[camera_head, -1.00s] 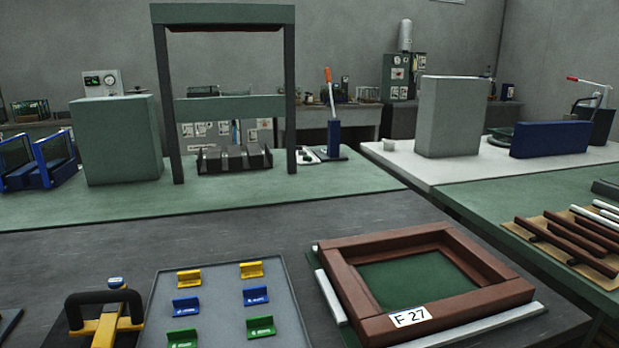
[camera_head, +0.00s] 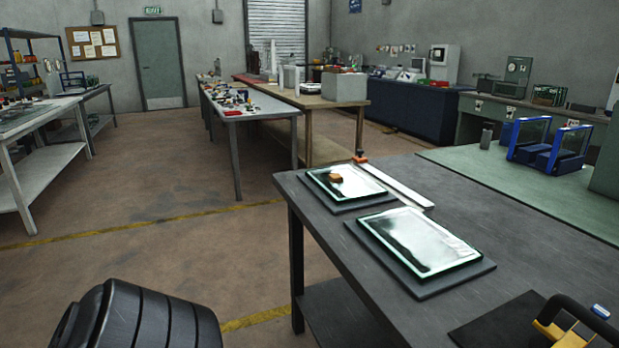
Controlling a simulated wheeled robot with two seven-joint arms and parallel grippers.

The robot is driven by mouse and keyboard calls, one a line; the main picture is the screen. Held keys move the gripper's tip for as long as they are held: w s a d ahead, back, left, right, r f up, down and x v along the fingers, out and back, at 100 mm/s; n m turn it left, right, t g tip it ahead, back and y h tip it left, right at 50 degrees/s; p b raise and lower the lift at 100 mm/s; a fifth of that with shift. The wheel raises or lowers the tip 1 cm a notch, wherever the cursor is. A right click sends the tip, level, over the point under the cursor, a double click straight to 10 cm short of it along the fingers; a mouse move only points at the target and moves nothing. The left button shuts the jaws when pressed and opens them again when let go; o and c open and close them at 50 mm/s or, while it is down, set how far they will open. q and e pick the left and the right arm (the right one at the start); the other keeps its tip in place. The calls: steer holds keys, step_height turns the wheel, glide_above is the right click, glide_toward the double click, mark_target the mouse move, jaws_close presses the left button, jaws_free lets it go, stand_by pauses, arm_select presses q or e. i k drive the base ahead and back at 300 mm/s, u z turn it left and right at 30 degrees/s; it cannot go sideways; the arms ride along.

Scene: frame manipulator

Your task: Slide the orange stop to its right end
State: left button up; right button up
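An orange stop (camera_head: 360,158) sits at the far left end of a pale flat rail (camera_head: 397,186) on the dark grey workbench (camera_head: 550,238). A small dark knob shows on top of the stop. The rail runs from the stop toward the lower right, and its right end looks bare. Neither gripper is in view. A black ribbed rounded part at the bottom left looks like my own arm, with its gripper outside the picture.
A black-and-yellow handled tool (camera_head: 556,326) is at bottom right. Floor left of the bench is clear.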

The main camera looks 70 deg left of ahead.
mark_target(360, 159)
steer(key=u, duration=1.7)
